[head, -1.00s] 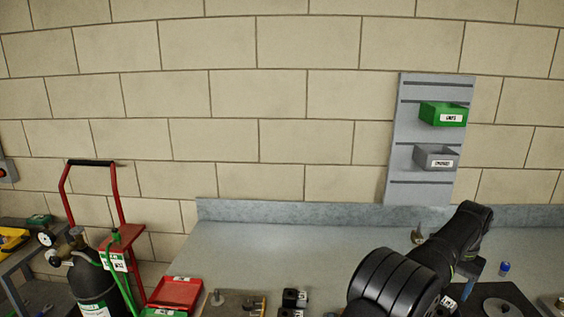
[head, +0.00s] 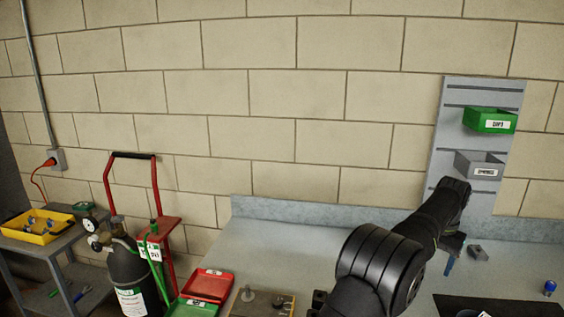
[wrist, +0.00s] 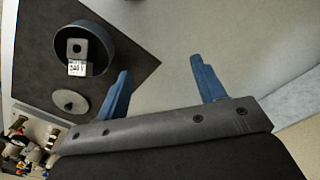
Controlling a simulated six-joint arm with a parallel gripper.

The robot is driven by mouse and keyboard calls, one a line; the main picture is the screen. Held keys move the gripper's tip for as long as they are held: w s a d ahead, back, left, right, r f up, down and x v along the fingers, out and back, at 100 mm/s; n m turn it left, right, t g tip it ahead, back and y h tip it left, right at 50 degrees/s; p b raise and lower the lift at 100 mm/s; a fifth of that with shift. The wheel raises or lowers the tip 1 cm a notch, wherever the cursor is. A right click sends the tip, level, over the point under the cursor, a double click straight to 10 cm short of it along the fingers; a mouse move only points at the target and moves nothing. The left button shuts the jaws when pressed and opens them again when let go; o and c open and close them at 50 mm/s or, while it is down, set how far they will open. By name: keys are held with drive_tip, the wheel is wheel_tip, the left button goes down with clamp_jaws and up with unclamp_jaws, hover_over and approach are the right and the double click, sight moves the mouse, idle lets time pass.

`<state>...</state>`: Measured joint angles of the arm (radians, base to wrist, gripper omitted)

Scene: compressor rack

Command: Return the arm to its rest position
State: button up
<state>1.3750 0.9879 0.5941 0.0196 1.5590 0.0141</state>
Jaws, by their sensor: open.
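My gripper (head: 453,257) is over the bench at the right in the head view, partly hidden behind my black arm.
A black mat (wrist: 35,52) carries a dark round dish (wrist: 105,58) holding a labelled grey block (wrist: 77,48), beside a grey disc (wrist: 70,101). Red (head: 207,284) and green trays sit at the bench's left. A wall panel (head: 450,130) holds two bins. The middle bench (head: 290,245) is clear.

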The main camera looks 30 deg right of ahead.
drive_tip(key=w+a+f+n, duration=0.1)
drive_tip(key=w+a+n, duration=0.1)
drive_tip(key=w+a, duration=0.65)
drive_tip(key=w+a+f+n, duration=0.1)
drive_tip(key=w+a, duration=0.4)
drive_tip(key=w, duration=0.6)
drive_tip(key=w+a+f+n, duration=0.1)
drive_tip(key=w+a+n, duration=0.1)
drive_tip(key=w+a, duration=0.6)
drive_tip(key=w+a+n, duration=0.1)
drive_tip(key=w+a, duration=0.3)
drive_tip(key=a, duration=0.5)
drive_tip(key=w+a+f+n, duration=0.1)
drive_tip(key=w+a+n, duration=0.1)
drive_tip(key=w+a, duration=0.3)
drive_tip(key=w+a+f+n, duration=0.1)
drive_tip(key=w+a, duration=0.4)
drive_tip(key=a, duration=0.8)
drive_tip(key=shift+w+a+f+n, duration=0.15)
drive_tip(key=shift+w+a+n, duration=0.1)
drive_tip(key=shift+n, duration=0.25)
